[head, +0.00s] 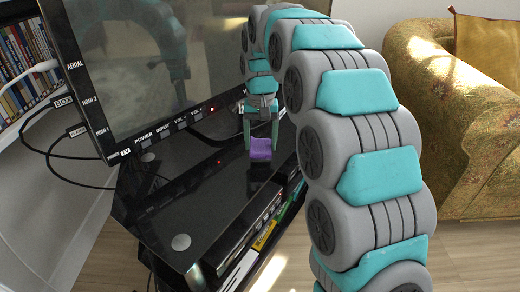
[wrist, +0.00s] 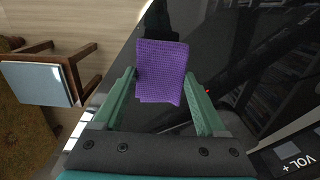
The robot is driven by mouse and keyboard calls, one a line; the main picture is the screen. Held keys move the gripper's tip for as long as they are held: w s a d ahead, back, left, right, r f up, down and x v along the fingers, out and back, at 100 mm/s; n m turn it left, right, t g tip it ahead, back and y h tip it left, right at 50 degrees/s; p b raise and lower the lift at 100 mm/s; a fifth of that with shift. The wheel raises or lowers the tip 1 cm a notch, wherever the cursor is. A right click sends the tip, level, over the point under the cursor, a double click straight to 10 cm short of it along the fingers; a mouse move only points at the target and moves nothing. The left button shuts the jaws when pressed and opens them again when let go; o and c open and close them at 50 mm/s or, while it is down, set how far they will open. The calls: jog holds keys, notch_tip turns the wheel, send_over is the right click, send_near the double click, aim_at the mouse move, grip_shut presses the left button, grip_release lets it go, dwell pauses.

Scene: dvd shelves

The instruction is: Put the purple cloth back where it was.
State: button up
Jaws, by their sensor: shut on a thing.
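The purple cloth (head: 261,149) is a small folded piece with a ribbed weave, held between the fingers of my gripper (head: 261,138) over the black glass TV stand (head: 205,205). In the wrist view the cloth (wrist: 162,70) spans the gap between the two green fingers of my gripper (wrist: 160,100). The gripper is shut on it. The stand's dark top (wrist: 215,40) lies beneath it. A dark reflection shows below the cloth in the head view, and I cannot tell how high the cloth is above the glass.
A large TV (head: 140,65) stands along the back of the stand, close to my gripper. A shelf of cases (head: 25,60) is at the far left. A patterned armchair (head: 455,110) is at the right. The front left of the stand's top is clear.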

aim_at(260, 142)
jog(key=shift+w+a, duration=0.1)
jog(key=shift+w, duration=0.4)
jog(key=shift+s+f, duration=0.1)
jog(key=shift+f, duration=1.65)
jog(key=shift+f, duration=0.1)
jog(key=o, duration=1.2)
jog(key=shift+o, duration=0.2)
notch_tip(260, 142, up, 12)
jog(key=shift+f, duration=0.25)
jog(key=shift+r, duration=0.35)
